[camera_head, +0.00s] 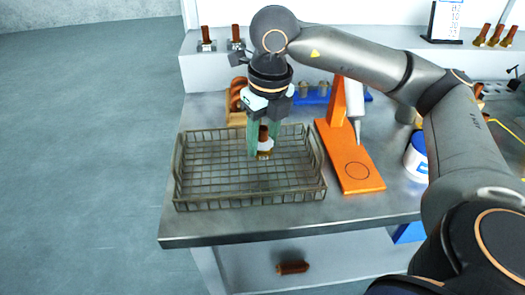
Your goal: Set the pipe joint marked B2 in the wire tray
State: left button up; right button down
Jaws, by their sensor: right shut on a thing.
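The wire tray (208,197) is a grey mesh basket at the front left of the steel table. My right gripper (263,146) points straight down over the right part of the tray, its greenish fingers shut on a pipe joint (264,148). The joint has a brown upper part and a paler ring at its lower end. It is inside the tray's outline in the picture; I cannot tell whether it touches the mesh floor. No B2 mark is readable on it. My left gripper is not in view.
An orange stand (357,177) with a marked circle is right of the tray, then a white-and-blue tub (416,158). Behind are a wooden holder (237,117) and a blue rack (313,99). More joints (207,37) stand on the back ledge. A brown piece (292,268) lies below the table.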

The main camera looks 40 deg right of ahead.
aim_at(262, 154)
jog(key=f, duration=0.3)
jog(key=shift+w+d+f, duration=0.15)
jog(key=shift+w+f, duration=0.05)
jog(key=shift+f, duration=0.1)
jog(key=shift+f+b, duration=0.25)
jog(key=shift+b, duration=0.1)
jog(key=shift+c, duration=2)
grip_release()
jog(key=shift+r, duration=0.1)
